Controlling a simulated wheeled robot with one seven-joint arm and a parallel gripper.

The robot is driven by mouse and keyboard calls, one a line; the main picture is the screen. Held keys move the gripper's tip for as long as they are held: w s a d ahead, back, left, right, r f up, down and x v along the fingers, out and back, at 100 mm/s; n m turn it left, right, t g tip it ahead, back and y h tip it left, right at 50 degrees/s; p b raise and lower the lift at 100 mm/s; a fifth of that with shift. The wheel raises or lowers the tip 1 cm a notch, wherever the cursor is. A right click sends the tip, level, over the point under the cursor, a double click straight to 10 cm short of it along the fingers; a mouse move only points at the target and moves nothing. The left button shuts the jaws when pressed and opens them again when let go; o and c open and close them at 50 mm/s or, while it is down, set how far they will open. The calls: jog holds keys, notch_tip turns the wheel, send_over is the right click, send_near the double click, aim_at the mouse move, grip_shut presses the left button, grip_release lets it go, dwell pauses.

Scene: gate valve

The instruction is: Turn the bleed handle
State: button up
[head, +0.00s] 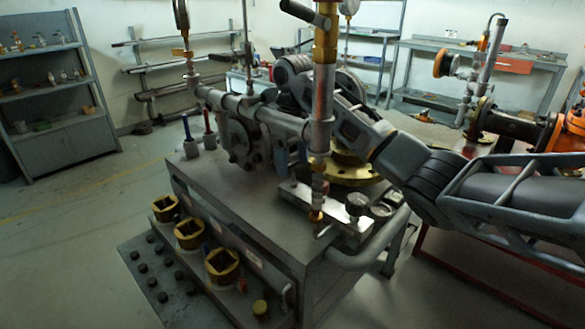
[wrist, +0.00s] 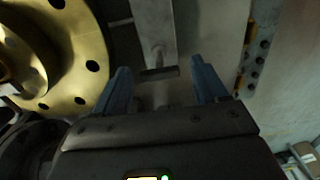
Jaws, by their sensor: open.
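In the wrist view my gripper (wrist: 164,84) is open, with its two blue fingers apart and nothing held. A small grey bar on a short stem (wrist: 160,72), perhaps the bleed handle, shows between the fingertips; I cannot tell how far beyond them it is. In the head view my arm reaches in from the right and bends behind the upright pipe (head: 322,100), which hides most of my gripper. A brass fitting with a small metal lever (head: 316,215) is at the pipe's lower end. A dark-gripped lever (head: 298,12) is at its top.
A brass flange with bolt holes (wrist: 82,52) lies just left of my fingers in the wrist view. The grey bench (head: 255,215) carries pipes, gauges and two upright tools. Floor is free at left.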

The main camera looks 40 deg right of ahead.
jog(key=shift+f, duration=0.65)
jog(key=shift+c, duration=0.4)
jog(key=c, duration=1)
